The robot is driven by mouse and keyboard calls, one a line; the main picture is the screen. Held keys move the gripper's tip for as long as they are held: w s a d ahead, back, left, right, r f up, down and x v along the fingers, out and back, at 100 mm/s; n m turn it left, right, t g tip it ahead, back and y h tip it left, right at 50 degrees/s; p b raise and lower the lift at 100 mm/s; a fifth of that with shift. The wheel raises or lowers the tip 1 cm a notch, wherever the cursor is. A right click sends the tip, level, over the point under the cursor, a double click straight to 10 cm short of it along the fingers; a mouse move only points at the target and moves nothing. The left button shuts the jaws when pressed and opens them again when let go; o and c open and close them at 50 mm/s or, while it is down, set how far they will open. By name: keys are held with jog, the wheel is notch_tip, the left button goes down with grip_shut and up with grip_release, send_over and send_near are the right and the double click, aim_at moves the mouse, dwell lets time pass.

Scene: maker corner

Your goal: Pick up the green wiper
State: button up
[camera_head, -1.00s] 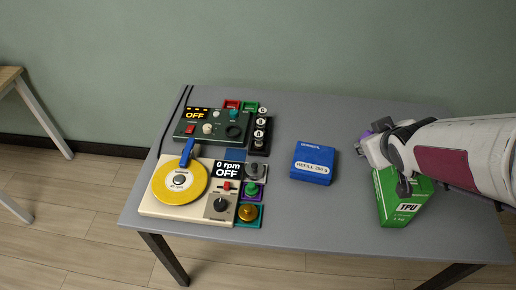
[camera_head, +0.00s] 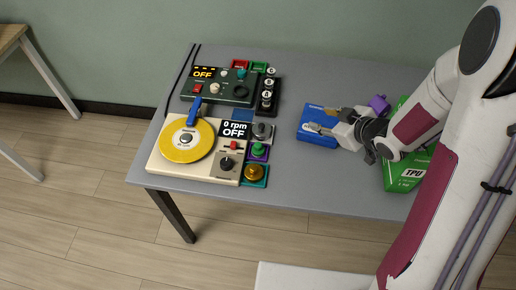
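I cannot make out a thing that is clearly a green wiper. Green things in view are a small green tile or tray (camera_head: 260,67) at the back of the table, a green knob (camera_head: 258,149) on a purple square, and a green box marked TPU (camera_head: 402,178), partly hidden by my arm. My gripper (camera_head: 313,118) points left over the blue box (camera_head: 315,139). Its two fingers are apart with nothing seen between them. I cannot tell whether they touch the box.
A turntable with a yellow disc (camera_head: 203,143) and a dark green control panel (camera_head: 239,92) fill the table's left side. A purple object (camera_head: 379,103) shows behind my arm. The grey table (camera_head: 300,185) is clear at the front middle.

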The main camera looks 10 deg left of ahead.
jog(key=s+a+f+n+g+y, duration=0.1)
jog(key=s+a+f+y, duration=0.2)
jog(key=a+f, duration=0.15)
jog(key=g+y, duration=0.2)
jog(key=y, duration=0.2)
send_near(260, 145)
jog(key=shift+w+a+f+n, duration=0.15)
jog(key=shift+w+f+n, duration=0.25)
jog(key=shift+w, duration=0.05)
jog(key=shift+s+a+y, duration=0.4)
jog(key=shift+s+a, duration=0.05)
jog(key=shift+s, duration=0.2)
jog(key=shift+x, duration=1.3)
jog(key=shift+w+a+f, duration=0.1)
jog(key=shift+w+f, duration=0.05)
jog(key=shift+w+x, duration=0.15)
jog(key=shift+x, duration=1.05)
jog(key=shift+w+x, duration=0.15)
jog(key=shift+x, duration=1.1)
jog(key=shift+c, duration=0.4)
